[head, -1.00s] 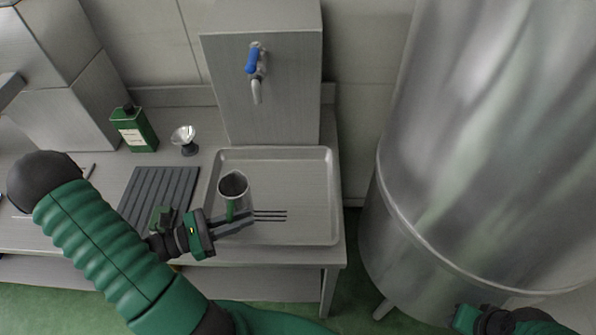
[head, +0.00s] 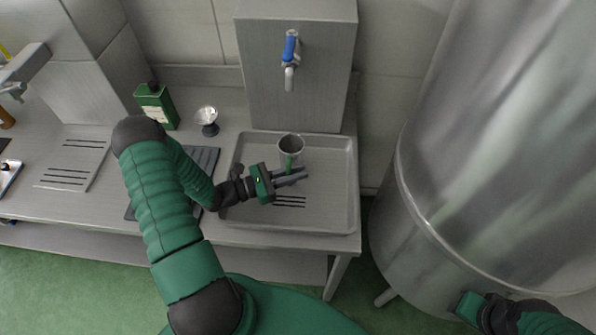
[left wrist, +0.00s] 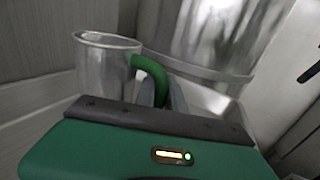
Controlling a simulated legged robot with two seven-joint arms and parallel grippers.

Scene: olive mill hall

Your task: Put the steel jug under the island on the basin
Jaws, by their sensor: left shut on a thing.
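The steel jug (head: 291,146) is upright, with a green handle on its near side. My left gripper (head: 301,176) is shut on that handle. The jug is over the back middle of the basin (head: 338,215), a shallow steel tray with drain slots. I cannot tell whether its base touches the basin. In the left wrist view the jug (left wrist: 105,68) stands at upper left, with its handle running down between the fingers. My right gripper (head: 468,305) is at the lower right, by the big tank; its jaws do not show clearly.
A steel block with a blue-levered tap (head: 290,50) rises behind the basin. A large steel tank (head: 490,150) stands to the right. On the counter to the left are a green can (head: 156,106), a small steel cup (head: 207,118) and a dark ribbed mat (head: 205,158).

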